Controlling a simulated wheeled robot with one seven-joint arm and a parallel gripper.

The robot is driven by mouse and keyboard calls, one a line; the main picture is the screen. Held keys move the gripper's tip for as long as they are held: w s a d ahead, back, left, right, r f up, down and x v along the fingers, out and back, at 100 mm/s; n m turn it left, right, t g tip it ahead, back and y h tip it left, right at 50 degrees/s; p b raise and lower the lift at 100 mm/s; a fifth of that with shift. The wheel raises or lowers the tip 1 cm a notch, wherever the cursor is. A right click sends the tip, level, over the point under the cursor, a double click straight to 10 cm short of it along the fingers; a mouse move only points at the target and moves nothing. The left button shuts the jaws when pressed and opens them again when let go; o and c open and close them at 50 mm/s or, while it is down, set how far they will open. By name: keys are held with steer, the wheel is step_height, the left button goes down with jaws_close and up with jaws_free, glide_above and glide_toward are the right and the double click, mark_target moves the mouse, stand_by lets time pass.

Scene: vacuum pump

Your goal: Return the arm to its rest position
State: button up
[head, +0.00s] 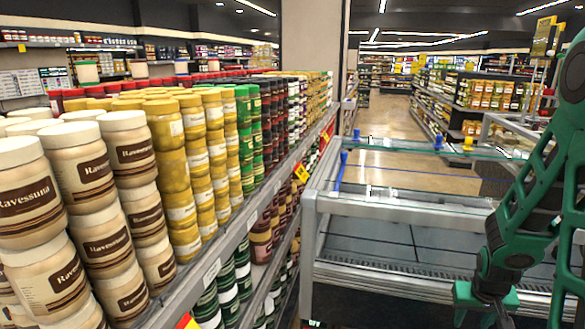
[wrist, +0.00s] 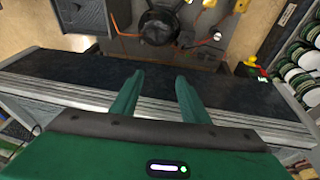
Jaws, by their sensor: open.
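My green arm (head: 545,165) is bent at the right side of the head view. My gripper (head: 487,300) hangs low at the bottom right of that view, in front of the display case. In the wrist view my gripper (wrist: 159,85) shows two green fingers spread apart with nothing between them. The fingertips are not clearly visible in the head view. No object is held.
A glass-topped display case (head: 385,280) stands close ahead, behind my gripper. A long shelf (head: 225,250) packed with stacked jars (head: 90,190) runs along the left. An open aisle floor (head: 385,120) lies beyond the case. Jars (wrist: 300,70) also show at the wrist view's right.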

steer(key=s+a+r+m+g+y, duration=0.1)
steer(key=s+a+r, duration=0.3)
steer(key=s+r, duration=0.5)
steer(key=s+a+r+m+g+y, duration=0.1)
steer(key=s+a+r, duration=0.2)
steer(key=s+r, duration=0.6)
steer(key=s, duration=0.3)
steer(key=shift+a+r+g+y, duration=0.3)
steer(key=shift+a+r+y, duration=0.05)
steer(key=shift+a+y, duration=0.05)
steer(key=shift+c, duration=0.6)
